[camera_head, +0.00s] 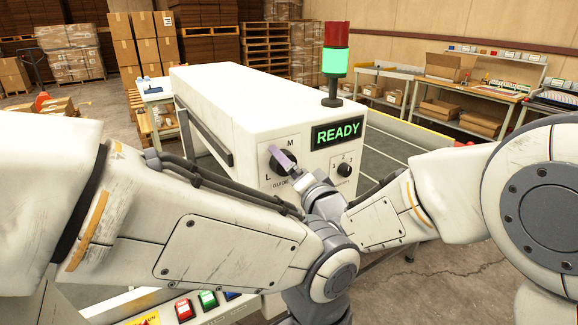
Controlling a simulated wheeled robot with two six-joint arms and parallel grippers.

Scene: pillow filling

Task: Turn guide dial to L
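The guide dial (277,160) is a dark round knob on the front of the white machine, with a pale purple bar across it. The bar slants from upper left to lower right, and its upper-left end lies between the printed L and M. The L is at the dial's lower left and the M above it. A grey gripper (304,182), apparently my right, is at the bar's lower-right end. I cannot tell whether it touches or grips the bar, as its fingers are small and partly hidden. My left arm crosses in front, and its gripper is not visible.
A lit READY display (337,132) and a smaller numbered dial (344,170) are right of the guide dial. A signal tower (335,62) glows green on the machine (225,95). Coloured push buttons (208,299) are below my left arm. My two arms are close together before the panel.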

